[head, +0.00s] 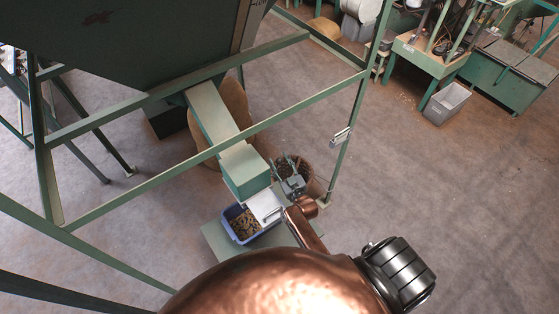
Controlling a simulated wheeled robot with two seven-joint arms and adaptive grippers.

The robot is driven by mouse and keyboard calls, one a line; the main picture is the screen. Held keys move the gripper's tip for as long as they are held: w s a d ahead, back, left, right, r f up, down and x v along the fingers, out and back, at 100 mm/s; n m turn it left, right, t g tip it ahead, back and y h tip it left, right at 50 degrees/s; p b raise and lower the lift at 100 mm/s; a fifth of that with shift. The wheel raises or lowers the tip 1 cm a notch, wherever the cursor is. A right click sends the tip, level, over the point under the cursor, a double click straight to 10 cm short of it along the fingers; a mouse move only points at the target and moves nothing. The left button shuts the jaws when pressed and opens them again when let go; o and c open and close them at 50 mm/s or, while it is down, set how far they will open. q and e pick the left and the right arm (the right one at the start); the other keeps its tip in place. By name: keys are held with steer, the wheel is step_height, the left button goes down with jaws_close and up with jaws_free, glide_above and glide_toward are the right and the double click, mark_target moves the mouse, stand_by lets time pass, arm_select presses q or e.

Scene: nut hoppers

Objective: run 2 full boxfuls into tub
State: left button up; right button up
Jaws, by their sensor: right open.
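A blue tub (232,233) with brown nuts in it stands below the hopper's chute. The pale green chute (210,112) slopes down from the dark green hopper (130,45) to a green box-shaped end (246,178) above the tub's far side. A white piece (266,208) covers the tub's right part; I cannot tell what it belongs to. My right gripper (289,166) is open, on a copper arm, just right of the green box end. My left gripper is not in view.
A green frame with a post (349,130) and crossbars surrounds the chute. A small grey-white fitting (340,137) is on the post. A brown sack (235,105) stands behind the chute. A grey bin (447,103) and green machines are at upper right. Right-hand floor is clear.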

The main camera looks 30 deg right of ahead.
jaws_close()
stand_by(0.5)
